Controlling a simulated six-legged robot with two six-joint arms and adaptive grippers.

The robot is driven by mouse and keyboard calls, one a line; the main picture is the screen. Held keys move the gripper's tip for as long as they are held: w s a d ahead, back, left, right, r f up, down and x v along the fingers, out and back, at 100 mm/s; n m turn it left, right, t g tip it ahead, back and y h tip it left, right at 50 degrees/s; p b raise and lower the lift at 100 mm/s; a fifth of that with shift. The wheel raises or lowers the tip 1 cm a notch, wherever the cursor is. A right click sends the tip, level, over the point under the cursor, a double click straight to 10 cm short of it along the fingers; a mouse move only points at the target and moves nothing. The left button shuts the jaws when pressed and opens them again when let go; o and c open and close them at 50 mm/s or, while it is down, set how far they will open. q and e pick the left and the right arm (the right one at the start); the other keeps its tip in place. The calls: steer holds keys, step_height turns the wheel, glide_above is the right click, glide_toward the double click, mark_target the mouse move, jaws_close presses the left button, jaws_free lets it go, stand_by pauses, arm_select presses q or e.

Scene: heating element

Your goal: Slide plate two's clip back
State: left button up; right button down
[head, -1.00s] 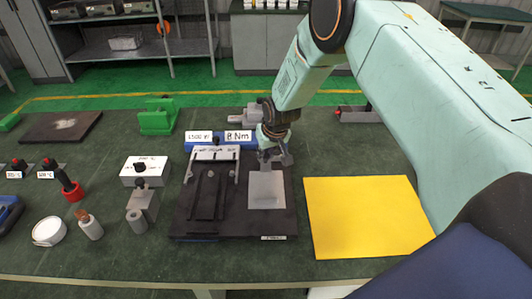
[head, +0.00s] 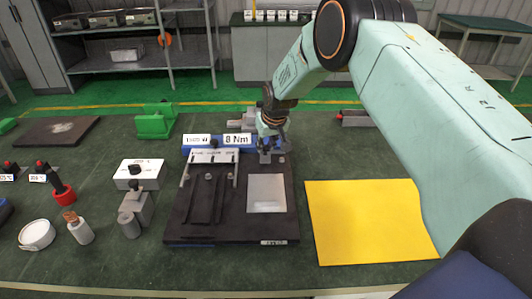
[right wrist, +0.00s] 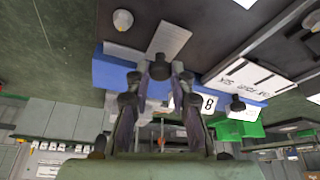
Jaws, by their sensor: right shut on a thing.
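The dark fixture board (head: 230,232) lies mid-bench. A silver plate (head: 266,190) sits on its right half; I take it to be plate two, though I cannot read its label. My right gripper (head: 267,152) is at the plate's far edge. In the right wrist view the gripper (right wrist: 158,78) is shut on a black knob (right wrist: 159,66) of a flat grey clip (right wrist: 170,40). The clip is partly hidden by the fingers, and I cannot tell whether it still overlaps the plate. My left gripper is not in view.
A blue block (head: 186,146) with an 8 Nm label (head: 238,140) stands behind the board. A white clip bar (head: 212,156) crosses the board's left half. A yellow sheet (head: 365,220) lies right. A white block (head: 138,172) and small parts stand left.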

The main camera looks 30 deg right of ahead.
steer(key=shift+w+r, duration=0.15)
steer(key=c, duration=1.6)
jaws_free()
steer(key=o, duration=0.4)
steer(key=shift+w+d, duration=0.1)
steer(key=shift+d, duration=0.05)
steer(key=shift+o, duration=0.2)
steer(key=shift+s, duration=0.2)
steer(key=v, duration=1.1)
steer(key=shift+r, duration=0.35)
steer(key=shift+s, duration=0.2)
